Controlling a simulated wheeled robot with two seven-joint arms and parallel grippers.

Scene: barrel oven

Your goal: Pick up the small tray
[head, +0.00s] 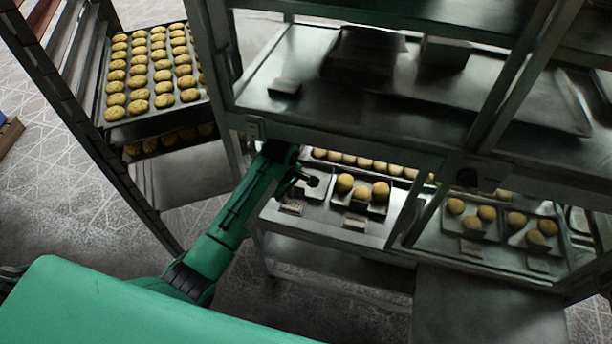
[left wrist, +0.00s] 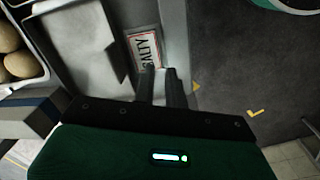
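Small trays stand on the steel shelf in the head view. One small tray (head: 316,190) by my left gripper shows no buns. Another small tray (head: 377,208) beside it holds a few yellow buns; a bun tray (left wrist: 45,62) is also at the upper left of the left wrist view. My left gripper (head: 308,180) reaches in under the rack's upper shelf. In the left wrist view its fingers (left wrist: 161,88) stand a narrow gap apart, just short of a "SALTY" label (left wrist: 147,48). Whether they touch a tray rim is unclear. My right gripper is not in view.
A tall rack (head: 85,120) with a large tray of cookies stands at the left. Rack posts and the upper shelf (head: 300,85) close in around my left arm. More small trays with buns (head: 540,245) stand to the right. Open patterned floor (head: 60,200) lies at the left.

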